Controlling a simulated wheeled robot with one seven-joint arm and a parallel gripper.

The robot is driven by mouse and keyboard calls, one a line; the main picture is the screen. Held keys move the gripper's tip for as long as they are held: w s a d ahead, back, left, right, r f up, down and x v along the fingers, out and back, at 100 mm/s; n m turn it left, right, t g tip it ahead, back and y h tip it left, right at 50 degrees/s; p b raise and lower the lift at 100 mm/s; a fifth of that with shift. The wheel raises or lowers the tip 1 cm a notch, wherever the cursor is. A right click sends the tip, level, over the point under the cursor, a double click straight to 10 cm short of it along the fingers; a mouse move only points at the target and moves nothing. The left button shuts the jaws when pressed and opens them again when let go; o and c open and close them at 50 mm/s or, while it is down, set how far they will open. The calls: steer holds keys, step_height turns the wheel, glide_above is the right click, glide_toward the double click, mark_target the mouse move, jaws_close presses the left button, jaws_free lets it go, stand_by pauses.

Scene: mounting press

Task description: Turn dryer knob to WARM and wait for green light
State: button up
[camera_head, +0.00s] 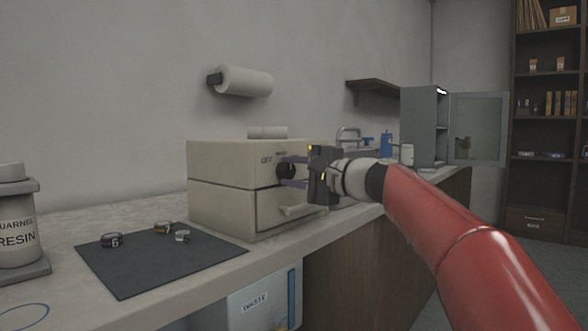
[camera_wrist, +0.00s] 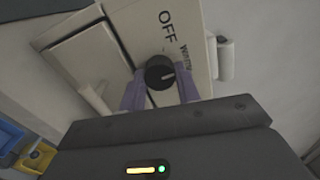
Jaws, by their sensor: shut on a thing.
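The dryer (camera_head: 220,165) is a cream box on the counter with a drawer handle low on its front. Its black knob (camera_head: 285,171) sits on the upper front panel, beside the OFF label, and also shows in the wrist view (camera_wrist: 158,71). My gripper (camera_wrist: 160,90) has its purple fingers on either side of the knob, shut on it. The knob's white mark points to the right in the wrist view; I cannot tell exactly which label it lines up with. The WARM label (camera_wrist: 184,52) is small and slanted. No lit green light shows on the dryer.
A dark mat (camera_head: 150,265) with several small numbered pieces lies left of the dryer. A resin container (camera_head: 18,230) stands at the far left. An open grey cabinet (camera_head: 424,120) stands at the counter's far end. A paper roll (camera_head: 244,81) hangs on the wall.

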steer(key=shift+f, duration=0.1)
stand_by(0.3)
steer(key=o, duration=1)
steer(key=shift+c, duration=0.2)
steer(key=shift+d, duration=0.1)
steer(key=b+v, duration=0.1)
steer(key=v, duration=0.6)
steer(key=shift+s+d, duration=0.25)
